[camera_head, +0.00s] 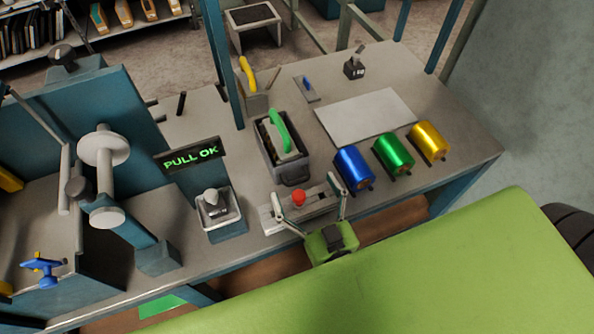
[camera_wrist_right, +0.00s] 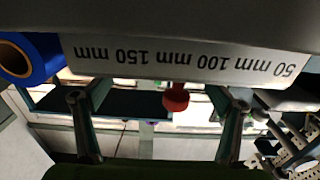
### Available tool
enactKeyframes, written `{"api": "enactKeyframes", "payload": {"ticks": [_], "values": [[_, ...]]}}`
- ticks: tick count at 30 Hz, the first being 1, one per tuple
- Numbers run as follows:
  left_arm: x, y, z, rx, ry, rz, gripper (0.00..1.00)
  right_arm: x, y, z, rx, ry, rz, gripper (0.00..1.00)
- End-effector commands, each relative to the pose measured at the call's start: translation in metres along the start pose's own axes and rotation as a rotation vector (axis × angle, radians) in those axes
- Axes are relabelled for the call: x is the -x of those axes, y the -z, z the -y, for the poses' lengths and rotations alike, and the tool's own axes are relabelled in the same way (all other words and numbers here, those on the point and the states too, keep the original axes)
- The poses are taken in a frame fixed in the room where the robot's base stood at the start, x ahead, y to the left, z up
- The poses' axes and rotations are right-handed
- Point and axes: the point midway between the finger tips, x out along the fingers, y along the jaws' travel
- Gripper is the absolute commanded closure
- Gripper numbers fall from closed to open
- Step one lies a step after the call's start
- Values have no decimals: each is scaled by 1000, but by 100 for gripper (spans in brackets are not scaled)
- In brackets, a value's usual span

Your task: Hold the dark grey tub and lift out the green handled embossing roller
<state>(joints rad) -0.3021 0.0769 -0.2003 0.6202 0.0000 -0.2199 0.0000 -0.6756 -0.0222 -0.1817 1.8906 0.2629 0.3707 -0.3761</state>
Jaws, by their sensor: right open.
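The dark grey tub (camera_head: 295,172) stands on the bench near its middle in the head view. The embossing roller with its green handle (camera_head: 278,130) sits in the tub, the handle rising above the rim. The roller's lower part is hidden in the tub. My right gripper (camera_head: 310,187) is open and empty at the bench's front edge, in front of the tub and apart from it. In the right wrist view its spread fingers (camera_wrist_right: 160,100) show with nothing held between them. My left gripper is not in view.
A scale block with a red knob (camera_head: 299,197) lies between my right gripper and the tub. Blue (camera_head: 354,168), green (camera_head: 394,153) and gold (camera_head: 429,142) foil rolls stand to the right. A yellow-handled tool (camera_head: 247,75) is behind the tub. A "PULL OK" sign (camera_head: 192,155) stands left.

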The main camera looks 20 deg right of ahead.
Motion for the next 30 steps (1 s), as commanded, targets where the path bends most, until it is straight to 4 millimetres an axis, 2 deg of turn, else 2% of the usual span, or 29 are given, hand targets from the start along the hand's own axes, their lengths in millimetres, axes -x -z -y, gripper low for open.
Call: {"api": "enactKeyframes", "payload": {"ticks": [3,9,21,26,27,30], "values": [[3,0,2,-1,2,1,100,-22,1,0,1,0,-2,12],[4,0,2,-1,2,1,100,-44,0,0,1,0,1,12],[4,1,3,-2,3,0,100,-50,-1,0,1,0,1,12],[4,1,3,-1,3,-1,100,-50,-1,0,1,0,1,54],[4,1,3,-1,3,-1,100,-50,-1,0,1,0,1,57],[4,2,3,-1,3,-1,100,-50,-1,0,1,0,1,57]]}}
